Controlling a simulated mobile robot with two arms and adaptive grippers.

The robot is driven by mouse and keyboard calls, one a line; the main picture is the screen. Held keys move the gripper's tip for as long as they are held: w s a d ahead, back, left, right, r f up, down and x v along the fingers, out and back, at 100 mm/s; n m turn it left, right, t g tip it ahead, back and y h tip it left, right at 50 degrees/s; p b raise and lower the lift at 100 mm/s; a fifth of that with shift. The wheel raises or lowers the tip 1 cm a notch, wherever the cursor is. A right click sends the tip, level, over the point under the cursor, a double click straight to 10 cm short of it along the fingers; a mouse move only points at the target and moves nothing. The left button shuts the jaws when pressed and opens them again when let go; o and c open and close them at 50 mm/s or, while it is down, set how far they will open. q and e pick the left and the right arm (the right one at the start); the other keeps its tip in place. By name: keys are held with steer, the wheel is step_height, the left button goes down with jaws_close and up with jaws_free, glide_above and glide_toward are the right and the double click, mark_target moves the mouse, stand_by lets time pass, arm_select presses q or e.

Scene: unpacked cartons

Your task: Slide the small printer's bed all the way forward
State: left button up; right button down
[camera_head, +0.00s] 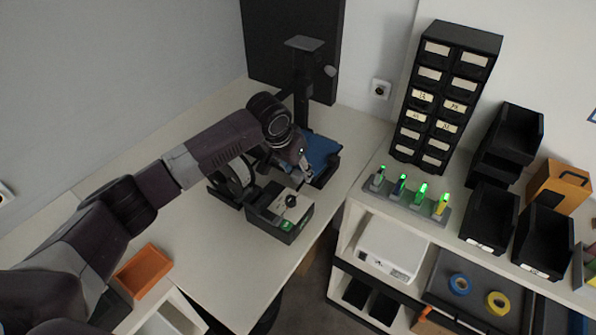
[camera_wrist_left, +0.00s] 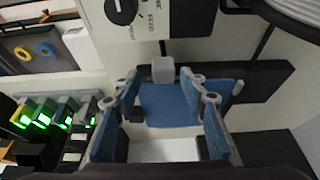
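The small printer has a dark upright column (camera_head: 302,85) and a blue bed (camera_head: 323,152), standing at the back of the white table. In the left wrist view the blue bed (camera_wrist_left: 168,108) lies between my fingers, with a small grey block (camera_wrist_left: 163,69) at its edge. My left gripper (camera_head: 304,172) is over the near side of the bed. In the left wrist view its blue-padded fingers (camera_wrist_left: 165,85) are spread, one on each side of the grey block, with visible gaps. Whether a finger touches the bed I cannot tell. My right gripper is not in view.
A dark control box (camera_head: 282,210) with a knob stands just in front of the printer, beside a spool (camera_head: 233,180). An orange bin (camera_head: 142,271) is at the table's near left. A drawer cabinet (camera_head: 445,92) and lit chargers (camera_head: 412,196) stand right. The table's front middle is clear.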

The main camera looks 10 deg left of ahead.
arm_select(q)
steer(key=v, duration=1.1)
steer(key=shift+s+d, duration=0.1)
steer(key=shift+d, duration=0.05)
